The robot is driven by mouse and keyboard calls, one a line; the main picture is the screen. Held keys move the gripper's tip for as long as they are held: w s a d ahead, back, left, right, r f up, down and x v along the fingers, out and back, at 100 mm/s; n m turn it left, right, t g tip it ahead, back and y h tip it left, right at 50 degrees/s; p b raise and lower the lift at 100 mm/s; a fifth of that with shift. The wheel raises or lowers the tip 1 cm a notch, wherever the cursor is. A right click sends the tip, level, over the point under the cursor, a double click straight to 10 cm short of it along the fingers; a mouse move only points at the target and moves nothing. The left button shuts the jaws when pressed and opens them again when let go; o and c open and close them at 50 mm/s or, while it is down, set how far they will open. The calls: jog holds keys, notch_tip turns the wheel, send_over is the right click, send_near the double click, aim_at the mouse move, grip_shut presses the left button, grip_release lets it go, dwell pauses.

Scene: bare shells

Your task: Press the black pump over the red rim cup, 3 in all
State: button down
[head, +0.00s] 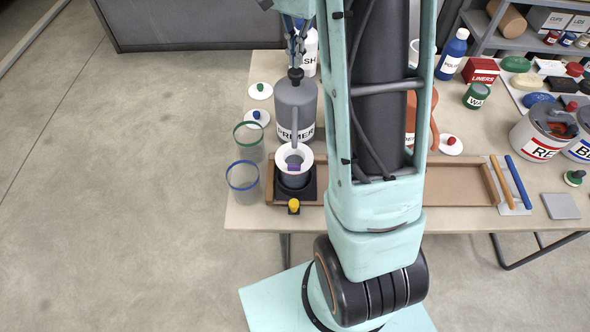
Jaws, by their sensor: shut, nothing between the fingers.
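A grey bottle marked PRIMER (295,105) stands at the left of the table with a black pump top (295,74). My gripper (295,60) is shut and empty, right over the pump top; I cannot tell whether it touches it. A grey spout points from the bottle toward the front. Below its end a cup with a wide white rim (304,153) sits on a black stand (307,189), with grey and a purple patch inside. A clear cup with a green rim (238,128) and one with a blue rim (231,184) stand to the left. No red rim shows; my arm hides part of the table.
A yellow knob (293,205) is at the stand's front. A brown tray (455,183) lies right of my arm. White lids with coloured knobs lie around. A white bottle (309,50) stands behind the pump bottle. Paint cans (541,143) and shelves are at the right.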

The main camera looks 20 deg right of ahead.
aim_at(296, 71)
jog(key=shift+f, duration=0.15)
jog(key=shift+f+b, duration=1)
jog(key=shift+f, duration=0.65)
jog(key=shift+r, duration=0.1)
jog(key=shift+r+p, duration=1.6)
jog(key=shift+r, duration=0.15)
notch_tip(296, 71, up, 6)
jog(key=p, duration=0.5)
